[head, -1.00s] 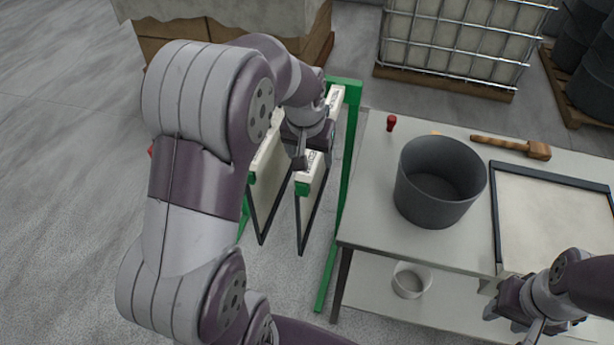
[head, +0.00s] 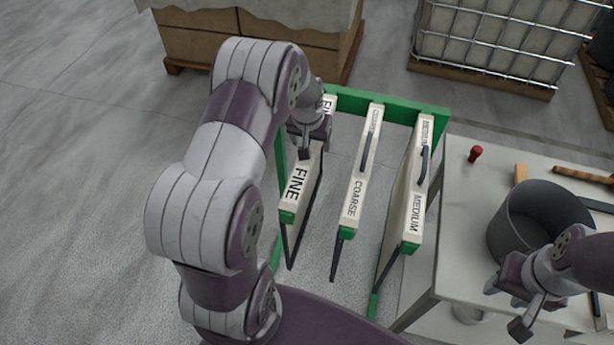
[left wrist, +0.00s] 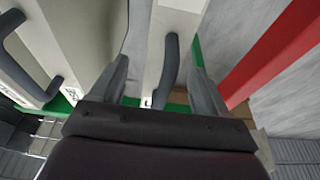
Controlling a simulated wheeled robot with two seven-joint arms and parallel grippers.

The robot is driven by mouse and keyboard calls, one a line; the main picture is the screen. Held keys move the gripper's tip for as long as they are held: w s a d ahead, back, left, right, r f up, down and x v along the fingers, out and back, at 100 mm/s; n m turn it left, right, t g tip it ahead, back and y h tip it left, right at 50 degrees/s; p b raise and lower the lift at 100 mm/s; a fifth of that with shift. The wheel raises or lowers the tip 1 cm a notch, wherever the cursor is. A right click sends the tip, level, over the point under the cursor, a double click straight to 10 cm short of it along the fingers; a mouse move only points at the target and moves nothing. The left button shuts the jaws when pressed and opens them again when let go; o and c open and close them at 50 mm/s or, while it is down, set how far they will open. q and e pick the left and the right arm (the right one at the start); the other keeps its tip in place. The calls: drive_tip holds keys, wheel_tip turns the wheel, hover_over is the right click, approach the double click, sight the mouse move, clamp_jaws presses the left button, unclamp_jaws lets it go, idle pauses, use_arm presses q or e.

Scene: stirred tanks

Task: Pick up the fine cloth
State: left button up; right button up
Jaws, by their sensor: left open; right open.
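The fine cloth (head: 297,187) is a framed panel with a cream top bar marked FINE, hanging leftmost in a green rack. My left gripper (head: 309,145) is above its top bar. In the left wrist view the open fingers of my left gripper (left wrist: 160,85) stand either side of a dark handle (left wrist: 171,72) on a cream bar; I cannot tell whether they touch it. In the head view my gripper hides this handle. My right gripper (head: 522,312) is open and empty over the table's near side.
The coarse cloth (head: 356,190) and medium cloth (head: 413,205) hang to the right in the green rack (head: 395,108). The table (head: 462,215) carries a grey bucket (head: 540,222) and a red-topped object (head: 475,154). A red bar (left wrist: 275,50) runs close by in the left wrist view.

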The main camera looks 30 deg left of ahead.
use_arm(q)
drive_tip(key=f, duration=0.1)
drive_tip(key=a+f, duration=0.1)
drive_tip(key=shift+w+f, duration=0.3)
drive_tip(key=shift+w, duration=0.1)
drive_tip(key=shift+d+r, duration=0.15)
drive_tip(key=shift+d, duration=0.1)
drive_tip(key=shift+c, duration=1.2)
clamp_jaws()
